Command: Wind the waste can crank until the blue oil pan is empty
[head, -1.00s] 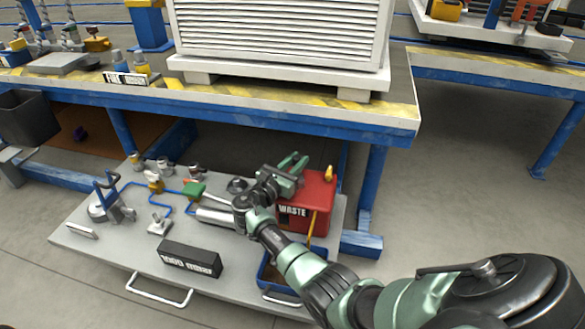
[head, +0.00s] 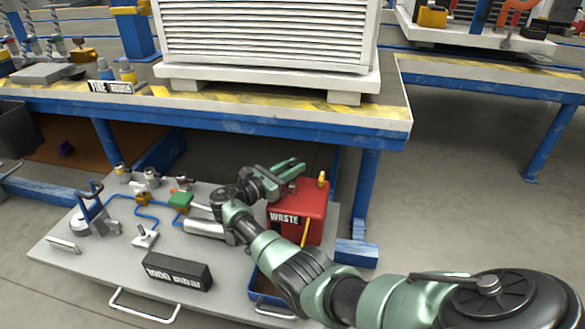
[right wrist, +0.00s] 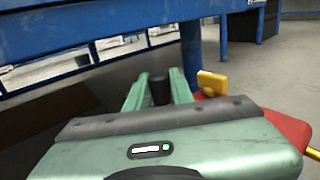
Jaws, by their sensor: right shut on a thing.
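The red waste can (head: 312,200) with its "WASTE" label stands at the right end of the grey drawer tray. Its yellow cap (head: 322,180) also shows in the right wrist view (right wrist: 211,82). My right gripper (head: 292,169) is over the back left of the can. In the right wrist view its fingers (right wrist: 158,90) are shut on a dark upright cylinder, the crank knob (right wrist: 158,88). The rest of the crank is hidden. The blue oil pan (head: 257,284) is at the tray's front right, largely covered by my right arm; its oil level cannot be seen. My left gripper is out of view.
The grey tray (head: 85,258) carries a black labelled block (head: 178,271), a green part (head: 180,201), blue tubing and metal fittings. The blue table edge (head: 240,122) runs above and behind my gripper. Open floor (head: 460,210) lies to the right.

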